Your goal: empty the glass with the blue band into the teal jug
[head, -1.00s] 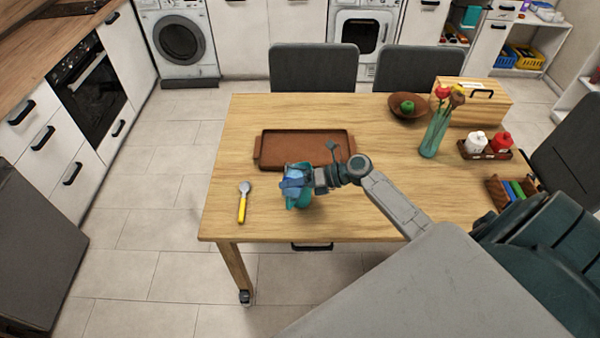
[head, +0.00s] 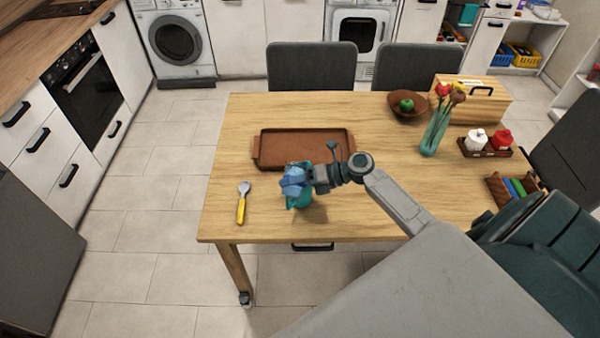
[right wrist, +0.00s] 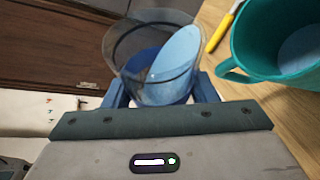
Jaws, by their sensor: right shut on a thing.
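The clear glass with the blue band (right wrist: 150,45) is in my right gripper (right wrist: 158,92), which is shut around it. Pale blue contents show inside the glass, with their surface slanted to its walls, so the glass is tilted. The teal jug (right wrist: 238,60) stands upright on the table beside it, with its handle toward the glass and pale blue inside. In the head view the right gripper (head: 300,178) and glass are above the teal jug (head: 303,200) and partly hide it. I cannot tell whether anything is flowing. My left gripper is not in view.
A brown tray (head: 303,134) lies just behind the jug. A yellow-handled spoon (head: 242,204) lies to the left. A bowl with a green fruit (head: 407,105), a flower vase (head: 436,132) and a condiment caddy (head: 486,152) are farther right. The table's front edge is close to the jug.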

